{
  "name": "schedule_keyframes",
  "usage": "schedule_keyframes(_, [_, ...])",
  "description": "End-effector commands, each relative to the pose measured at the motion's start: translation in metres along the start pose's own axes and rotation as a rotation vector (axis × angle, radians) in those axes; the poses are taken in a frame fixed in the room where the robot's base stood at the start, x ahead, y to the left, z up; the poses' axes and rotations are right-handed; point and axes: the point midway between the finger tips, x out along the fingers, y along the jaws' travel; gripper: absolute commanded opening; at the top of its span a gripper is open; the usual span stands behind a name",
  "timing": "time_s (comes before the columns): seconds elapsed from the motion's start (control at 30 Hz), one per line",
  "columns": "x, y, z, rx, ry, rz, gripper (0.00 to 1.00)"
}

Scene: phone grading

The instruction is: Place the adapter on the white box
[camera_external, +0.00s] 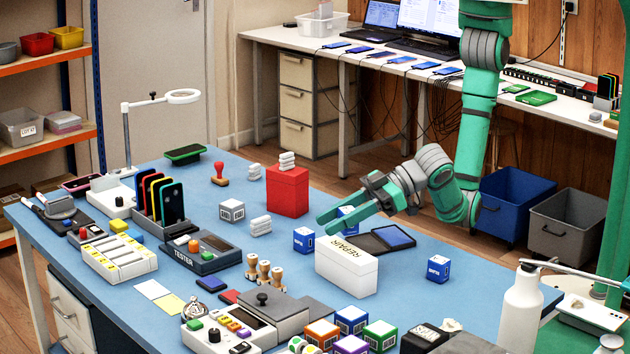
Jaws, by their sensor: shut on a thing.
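My gripper (330,218) is over the middle of the table, its fingers pointing left and down. It is shut on a small blue cube (348,213) with white print, which shows between the fingers and is partly hidden by them. The white box (346,273), marked REPAIR, stands upright on the table just below and in front of the gripper in the picture. Its top looks bare. Similar blue cubes stand to its left (304,240) and right (438,269). I cannot tell for sure which object is called the adapter.
A red box (287,192) with a small white object on it stands behind. A dark tray (370,243) with a blue-screened device lies behind the white box. Wooden stamps (264,271), a tester (201,254) and several colored cubes crowd the left and front.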

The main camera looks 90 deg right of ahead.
Motion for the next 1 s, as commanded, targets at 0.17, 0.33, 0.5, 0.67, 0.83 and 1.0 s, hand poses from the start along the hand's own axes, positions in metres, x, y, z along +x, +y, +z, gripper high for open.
schedule_keyframes(0.17, [0.01, -0.003, 0.01, -0.003, -0.002, 0.0, 0.12])
schedule_keyframes(0.33, [0.018, -0.002, 0.03, -0.003, -0.001, 0.001, 0.12])
schedule_keyframes(0.5, [0.019, -0.002, 0.032, 0.0, 0.001, 0.0, 0.12])
schedule_keyframes(0.67, [0.019, -0.002, 0.033, -0.001, 0.0, 0.001, 0.12])
schedule_keyframes(0.83, [0.02, -0.002, 0.035, 0.0, 0.0, 0.001, 0.53])
schedule_keyframes(1.0, [0.02, -0.002, 0.035, -0.001, 0.0, 0.0, 0.53])
